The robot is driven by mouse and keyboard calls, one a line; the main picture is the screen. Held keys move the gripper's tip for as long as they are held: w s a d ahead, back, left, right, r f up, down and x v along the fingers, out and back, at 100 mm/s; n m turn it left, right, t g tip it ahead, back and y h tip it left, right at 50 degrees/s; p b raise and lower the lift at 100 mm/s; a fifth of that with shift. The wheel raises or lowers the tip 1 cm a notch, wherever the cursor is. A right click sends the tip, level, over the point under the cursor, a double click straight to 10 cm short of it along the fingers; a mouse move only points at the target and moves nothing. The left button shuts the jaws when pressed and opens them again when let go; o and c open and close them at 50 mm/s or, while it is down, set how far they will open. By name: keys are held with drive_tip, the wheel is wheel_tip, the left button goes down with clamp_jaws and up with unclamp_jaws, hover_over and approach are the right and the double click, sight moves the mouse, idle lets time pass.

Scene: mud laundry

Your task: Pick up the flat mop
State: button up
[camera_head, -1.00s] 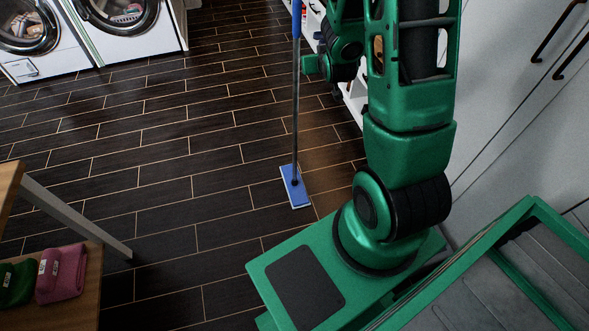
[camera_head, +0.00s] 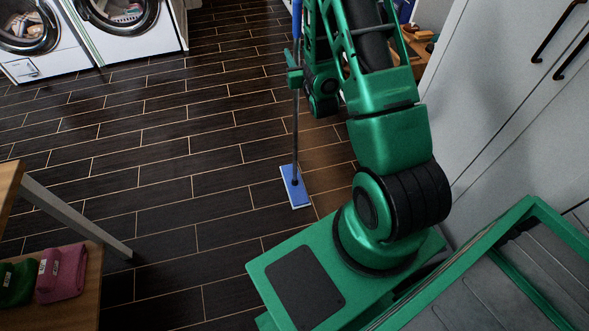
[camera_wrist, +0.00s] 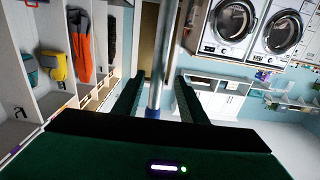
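The flat mop (camera_head: 294,187) stands upright on the dark floor, with a blue flat head and a long thin grey pole with a blue upper part. My gripper (camera_head: 295,78) is at the upper part of the pole in the head view, where it partly hides the pole. In the wrist view the mop's pole (camera_wrist: 155,85) runs between the two fingers of my gripper (camera_wrist: 160,95). The fingers look apart, one on each side of the pole, with a gap showing on the left. Contact with the right finger is unclear.
Two white washing machines (camera_head: 125,38) stand at the far left. A wooden bench (camera_head: 75,310) with folded green and pink towels is at the near left. Pale cabinets (camera_head: 500,85) line the right side. The floor around the mop head is open.

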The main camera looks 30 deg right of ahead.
drive_tip(key=x, duration=0.6)
drive_tip(key=shift+d, duration=0.15)
drive_tip(key=shift+f, duration=0.1)
clamp_jaws()
